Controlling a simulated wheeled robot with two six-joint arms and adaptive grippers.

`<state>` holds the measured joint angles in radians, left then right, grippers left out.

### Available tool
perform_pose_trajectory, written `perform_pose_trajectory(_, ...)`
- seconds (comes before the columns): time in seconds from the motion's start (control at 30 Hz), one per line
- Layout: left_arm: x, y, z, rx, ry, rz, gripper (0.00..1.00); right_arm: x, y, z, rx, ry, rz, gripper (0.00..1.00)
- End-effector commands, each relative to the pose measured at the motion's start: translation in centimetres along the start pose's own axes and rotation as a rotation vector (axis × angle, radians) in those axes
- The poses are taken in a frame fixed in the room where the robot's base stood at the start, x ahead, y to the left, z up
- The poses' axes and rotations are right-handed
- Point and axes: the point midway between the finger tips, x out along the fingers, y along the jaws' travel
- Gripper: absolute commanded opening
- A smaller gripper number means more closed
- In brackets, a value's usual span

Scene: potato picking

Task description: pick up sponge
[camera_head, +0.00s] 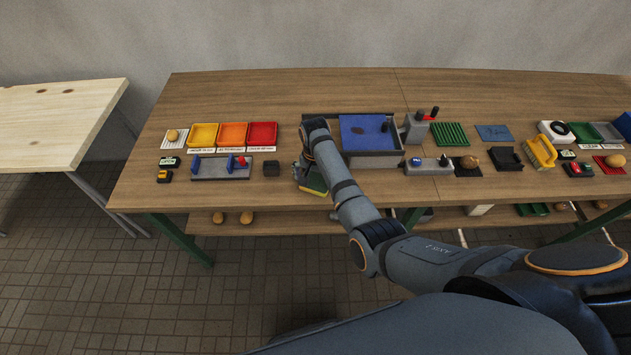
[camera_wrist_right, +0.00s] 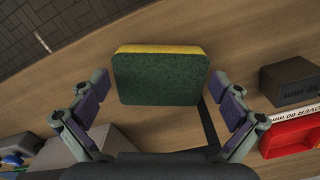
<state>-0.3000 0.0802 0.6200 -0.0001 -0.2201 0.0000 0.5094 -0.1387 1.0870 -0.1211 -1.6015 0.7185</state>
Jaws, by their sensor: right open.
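The sponge is green on top with a yellow layer along one side. In the right wrist view the sponge (camera_wrist_right: 158,80) lies on the wooden table between the two spread fingers of my right gripper (camera_wrist_right: 160,105). The fingers are apart from it on both sides. In the head view the sponge (camera_head: 316,182) shows only in part at the table's front edge, beside my right gripper (camera_head: 310,178), with my arm over the rest. My right gripper is open and empty. My left gripper is not in view.
The wooden table (camera_head: 350,82) carries yellow, orange and red trays (camera_head: 262,133) at the left. A blue-topped grey box (camera_head: 366,130) stands behind my arm. More tools and trays crowd the right side.

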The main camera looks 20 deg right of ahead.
Motion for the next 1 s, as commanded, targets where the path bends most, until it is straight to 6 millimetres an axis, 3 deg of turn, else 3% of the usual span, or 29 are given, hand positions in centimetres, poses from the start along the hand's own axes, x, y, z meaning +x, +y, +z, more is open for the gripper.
perform_pose_trajectory(0.27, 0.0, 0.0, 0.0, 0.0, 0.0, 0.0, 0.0, 0.5, 0.0, 0.0, 0.001, 0.001, -0.001, 0.99)
perform_pose_trajectory(0.43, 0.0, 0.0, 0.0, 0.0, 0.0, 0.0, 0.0, 0.5, 0.0, 0.0, 0.0, 0.001, -0.001, 0.78)
perform_pose_trajectory(0.77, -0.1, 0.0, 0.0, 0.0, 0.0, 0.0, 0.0, 0.4, 0.0, 0.0, 0.0, 0.001, -0.001, 0.75)
perform_pose_trajectory(1.0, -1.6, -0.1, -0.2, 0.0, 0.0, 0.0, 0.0, -1.1, 0.1, -0.2, -0.001, 0.001, -0.001, 0.75)
